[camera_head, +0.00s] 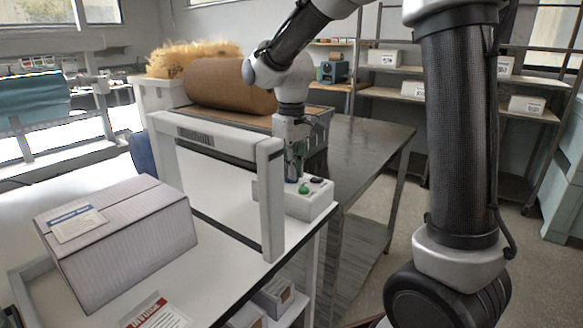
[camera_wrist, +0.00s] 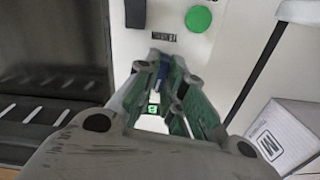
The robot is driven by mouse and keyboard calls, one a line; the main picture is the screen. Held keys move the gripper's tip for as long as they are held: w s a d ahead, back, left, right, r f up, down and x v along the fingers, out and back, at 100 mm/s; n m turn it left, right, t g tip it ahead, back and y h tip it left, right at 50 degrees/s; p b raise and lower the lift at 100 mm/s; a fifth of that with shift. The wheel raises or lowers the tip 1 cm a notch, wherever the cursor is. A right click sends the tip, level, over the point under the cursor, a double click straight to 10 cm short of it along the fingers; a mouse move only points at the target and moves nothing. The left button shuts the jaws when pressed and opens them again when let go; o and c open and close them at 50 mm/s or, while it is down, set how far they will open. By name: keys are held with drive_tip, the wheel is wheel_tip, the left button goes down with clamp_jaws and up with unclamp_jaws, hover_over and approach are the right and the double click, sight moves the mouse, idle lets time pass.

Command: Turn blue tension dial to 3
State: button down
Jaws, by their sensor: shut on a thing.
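The blue tension dial (camera_wrist: 161,72) shows as a small patch of blue between my fingertips in the wrist view; most of it is hidden by the fingers, so its pointer and setting cannot be read. My gripper (camera_wrist: 165,62) has green-padded fingers and is shut on the dial. In the head view my gripper (camera_head: 294,174) points down at the white control box (camera_head: 318,208) at the end of the white frame. A green button (camera_head: 304,189) and a black switch (camera_head: 317,180) sit on the box beside it. They also show in the wrist view as a green button (camera_wrist: 198,19) and a black switch (camera_wrist: 135,13).
A white upright frame (camera_head: 271,215) stands just left of the control box. A large brown paper roll (camera_head: 228,85) lies behind it. A closed carton (camera_head: 120,240) is on the white table at left. A dark metal table (camera_head: 365,145) extends at right.

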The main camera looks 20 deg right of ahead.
drive_tip(key=shift+n, duration=0.8)
drive_tip(key=c, duration=1.5)
unclamp_jaws()
wheel_tip(320, 180, up, 12)
drive_tip(key=shift+r, duration=0.1)
